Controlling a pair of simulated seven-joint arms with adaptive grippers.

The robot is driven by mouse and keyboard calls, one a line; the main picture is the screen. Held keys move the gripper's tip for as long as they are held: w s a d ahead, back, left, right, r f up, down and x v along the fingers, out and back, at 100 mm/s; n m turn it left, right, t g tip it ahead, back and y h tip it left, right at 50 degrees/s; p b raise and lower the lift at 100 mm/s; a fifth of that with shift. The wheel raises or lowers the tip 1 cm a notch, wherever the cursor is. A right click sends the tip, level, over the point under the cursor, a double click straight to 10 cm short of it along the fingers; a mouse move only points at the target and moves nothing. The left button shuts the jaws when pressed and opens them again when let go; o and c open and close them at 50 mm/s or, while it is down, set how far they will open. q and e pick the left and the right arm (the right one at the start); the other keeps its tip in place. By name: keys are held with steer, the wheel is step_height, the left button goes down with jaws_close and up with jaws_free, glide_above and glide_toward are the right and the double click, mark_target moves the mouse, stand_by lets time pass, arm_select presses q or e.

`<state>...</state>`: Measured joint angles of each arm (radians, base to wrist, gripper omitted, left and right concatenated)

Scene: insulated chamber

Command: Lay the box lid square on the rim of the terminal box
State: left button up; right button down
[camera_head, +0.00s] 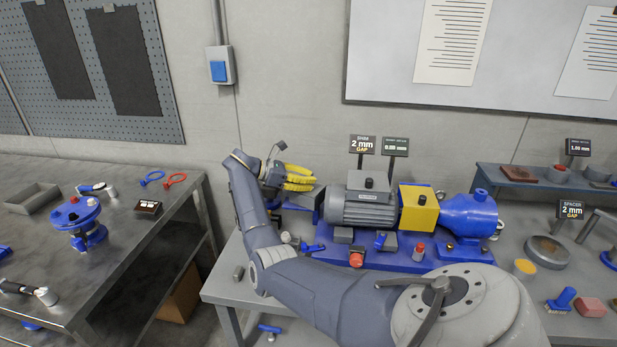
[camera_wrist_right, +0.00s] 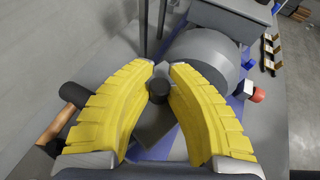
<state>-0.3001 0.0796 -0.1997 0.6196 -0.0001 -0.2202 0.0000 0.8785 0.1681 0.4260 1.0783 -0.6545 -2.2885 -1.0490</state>
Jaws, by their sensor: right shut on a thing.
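My right gripper (camera_head: 312,180), with yellow ribbed fingers, is shut on the dark knob of a grey plate, which I take to be the box lid (camera_head: 304,198). In the right wrist view the gripper (camera_wrist_right: 163,68) has the knob between its fingers, and the lid (camera_wrist_right: 155,128) is partly hidden below them. The gripper is left of the grey finned motor (camera_head: 362,210). A grey box on the motor's top, apparently the terminal box (camera_head: 372,181), is right of the lid and apart from it. My left gripper is not in view.
A yellow block (camera_head: 419,208) and a blue pump (camera_head: 468,215) stand right of the motor on a blue base (camera_head: 395,260). Two sign posts, one with a "2 mm gap" sign (camera_head: 363,145), rise behind the motor. A red button (camera_head: 357,259) sits in front.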

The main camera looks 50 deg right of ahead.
steer(key=c, duration=1.4)
jaws_free()
steer(key=shift+f, duration=0.1)
steer(key=shift+o, duration=0.2)
steer(key=shift+w, duration=0.1)
steer(key=v, duration=1.2)
